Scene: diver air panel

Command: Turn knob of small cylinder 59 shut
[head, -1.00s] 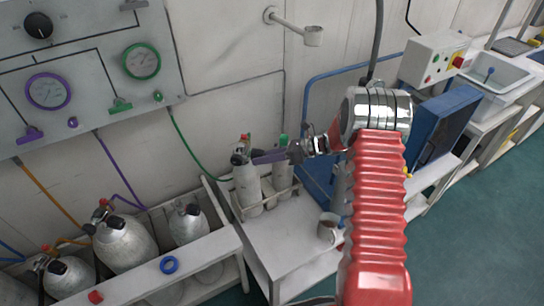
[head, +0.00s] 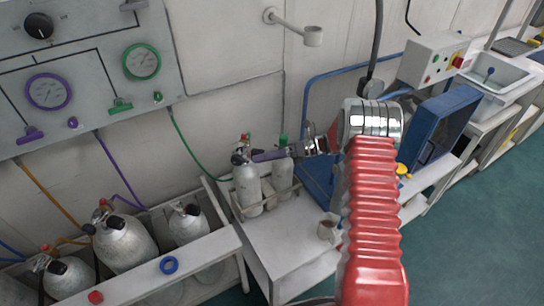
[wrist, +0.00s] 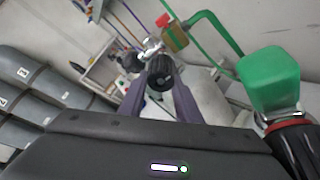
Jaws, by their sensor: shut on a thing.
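Two small grey cylinders stand side by side in a rack on the white bench: a left one (head: 247,188) and a right one (head: 281,175) with a green top. I cannot read any number on them. My gripper (head: 258,156) reaches from the right to the valve of the left cylinder. In the wrist view a ribbed black knob (wrist: 161,73) sits between my two purple-grey fingers (wrist: 163,90), which are shut on it. A silver valve fitting (wrist: 150,46) shows behind the knob. How far the knob is turned cannot be told.
The right cylinder's green top (wrist: 268,80) is close on the right in the wrist view. A red cap (wrist: 172,32) stands beyond the knob. A cup (head: 327,228) is on the bench, near my arm. Larger cylinders (head: 125,243) stand at left.

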